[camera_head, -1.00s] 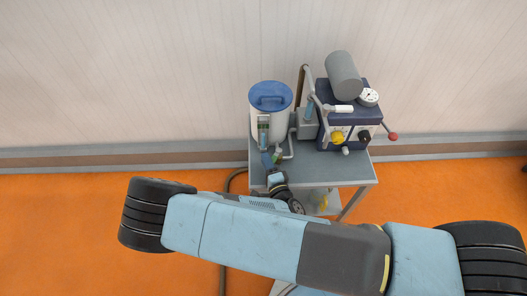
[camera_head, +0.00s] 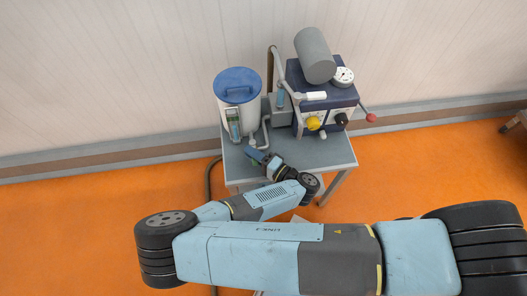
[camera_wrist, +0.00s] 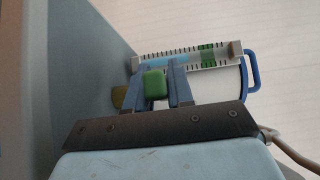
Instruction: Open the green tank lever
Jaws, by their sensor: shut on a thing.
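The green lever (camera_wrist: 155,85) shows as a green block between the two blue-grey fingers of my gripper (camera_wrist: 161,84) in the wrist view. My gripper is shut on it. In the head view my gripper (camera_head: 257,157) is low in front of the white tank (camera_head: 233,112), a little to its right. The tank has a blue lid (camera_head: 237,83) with a handle and a level gauge (camera_head: 234,123) on its front. The gauge also shows in the wrist view (camera_wrist: 180,59), behind the fingers. The lever's pivot is hidden.
The tank stands on a grey cart (camera_head: 318,157). A machine (camera_head: 325,100) with a grey cylinder (camera_head: 314,55), dial (camera_head: 343,76), yellow knob (camera_head: 313,123) and red-tipped lever (camera_head: 370,118) stands to its right. A pipe (camera_head: 262,132) runs beside the tank. A wall is behind.

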